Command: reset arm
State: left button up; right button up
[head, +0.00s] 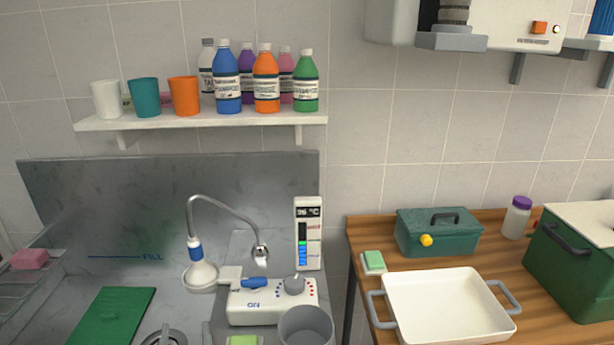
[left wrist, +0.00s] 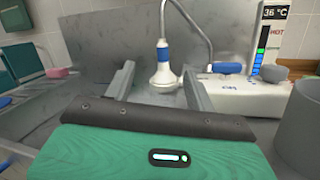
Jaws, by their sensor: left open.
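My left gripper (left wrist: 158,72) shows in the left wrist view, its two grey fingers spread wide apart with nothing between them. Its teal body with a dark strip fills the bottom of that view. In the head view only a grey sliver at the bottom edge may be a finger; I cannot be sure. My right gripper is in neither view.
The white control unit (head: 270,300) and a grey cup (head: 306,326) stand right of the shower head. A green board (head: 112,315) lies at left. A shelf (head: 210,122) holds cups and bottles. The wooden counter (head: 360,238) bears a white tray (head: 445,305) and green boxes.

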pick_arm(q)
jog(key=s+d+r+m+h, duration=0.2)
jog(key=d+m+h, duration=0.3)
jog(key=m+h, duration=0.3)
jog(key=s+d+r+m+h, duration=0.15)
jog(key=d+m+h, duration=0.3)
jog(key=m, duration=0.65)
jog(key=s+d+f+m+g+h, duration=0.3)
jog(key=s+f+m+g, duration=0.2)
jog(key=f+m+g, duration=0.5)
jog(key=s+a+f+m+g+y, duration=0.6)
jog(key=s+a+f+m+y, duration=0.35)
jog(key=s+a+f, duration=0.3)
notch_tip(320, 180, down, 29)
jog(key=g, duration=0.1)
jog(key=s+a+f, duration=0.2)
jog(key=s+f, duration=0.7)
jog(key=f, duration=0.1)
jog(key=s+a+f+g+p, duration=0.1)
jog(key=s+a+f, duration=0.1)
jog(key=s+f, duration=0.8)
jog(key=shift+s+f, duration=0.15)
jog(key=shift+s, duration=0.1)
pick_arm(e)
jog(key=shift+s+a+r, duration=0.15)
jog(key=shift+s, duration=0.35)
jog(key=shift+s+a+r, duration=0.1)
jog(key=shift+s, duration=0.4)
